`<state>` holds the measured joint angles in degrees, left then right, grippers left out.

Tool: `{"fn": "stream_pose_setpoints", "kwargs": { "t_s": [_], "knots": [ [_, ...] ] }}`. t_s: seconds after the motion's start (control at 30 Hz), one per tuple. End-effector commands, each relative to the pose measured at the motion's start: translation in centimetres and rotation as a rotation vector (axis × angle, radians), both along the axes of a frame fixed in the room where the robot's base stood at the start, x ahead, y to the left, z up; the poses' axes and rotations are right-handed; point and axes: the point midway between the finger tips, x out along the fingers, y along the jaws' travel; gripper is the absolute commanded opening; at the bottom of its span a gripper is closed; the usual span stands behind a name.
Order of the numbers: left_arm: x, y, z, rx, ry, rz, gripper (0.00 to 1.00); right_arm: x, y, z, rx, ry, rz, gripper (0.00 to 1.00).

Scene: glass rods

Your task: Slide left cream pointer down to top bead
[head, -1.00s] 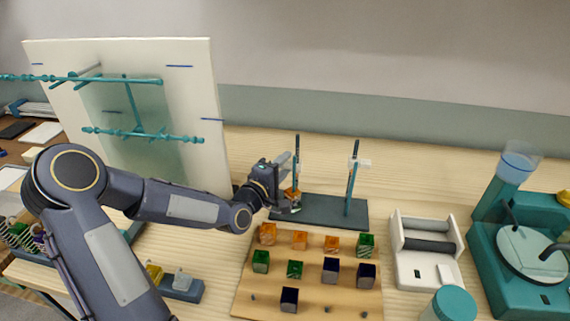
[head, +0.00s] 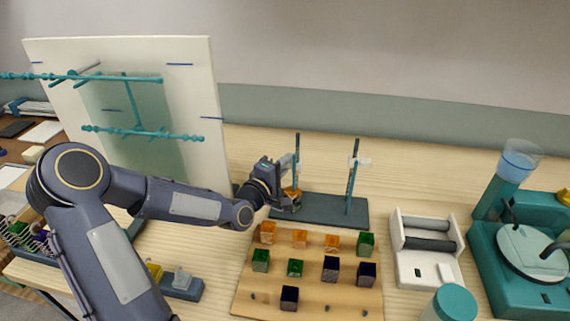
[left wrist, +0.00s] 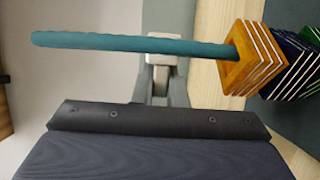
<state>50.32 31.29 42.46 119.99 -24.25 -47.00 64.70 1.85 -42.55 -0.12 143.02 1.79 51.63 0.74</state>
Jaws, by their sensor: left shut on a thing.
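My left gripper (head: 287,170) is at the left teal rod (head: 297,150) and shut on the cream pointer. In the head view the gripper hides most of that pointer. In the left wrist view a pale block (left wrist: 163,61), which looks like the pointer, sits beside the rod (left wrist: 120,43) at my finger. The top bead is orange (left wrist: 238,60), with dark blue and green beads below it. A stretch of bare rod shows between the pale block and the orange bead. In the head view an orange bead (head: 291,192) shows just below my gripper. My right gripper is not in view.
The right rod (head: 352,180) stands on the same dark base (head: 325,208), with a cream pointer (head: 363,162) near its top. A wooden board (head: 255,300) with several coloured cubes lies in front. A white roller stand (head: 410,275) is to the right.

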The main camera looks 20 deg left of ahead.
Motion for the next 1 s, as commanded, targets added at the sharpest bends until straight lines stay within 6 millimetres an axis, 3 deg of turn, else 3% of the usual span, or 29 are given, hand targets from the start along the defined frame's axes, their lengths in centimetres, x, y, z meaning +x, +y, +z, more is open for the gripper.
{"fn": "stream_pose_setpoints", "kwargs": {
  "t_s": [0.17,0.47,0.5,0.63,1.0],
  "knots": [
    [0.0,0.0,-2.5,0.0,0.001,-0.001,0.0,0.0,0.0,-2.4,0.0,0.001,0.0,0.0],
    [0.0,0.0,-2.3,0.0,0.001,-0.001,0.0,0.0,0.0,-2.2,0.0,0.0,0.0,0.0],
    [0.0,0.0,-2.3,0.0,0.001,-0.001,0.16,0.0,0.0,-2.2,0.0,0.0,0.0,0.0],
    [0.0,0.0,-2.2,0.0,0.001,-0.001,0.33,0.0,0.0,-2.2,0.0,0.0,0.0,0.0],
    [-0.6,0.2,-2.3,0.001,0.002,0.001,0.35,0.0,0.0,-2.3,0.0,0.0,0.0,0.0]
  ]
}}
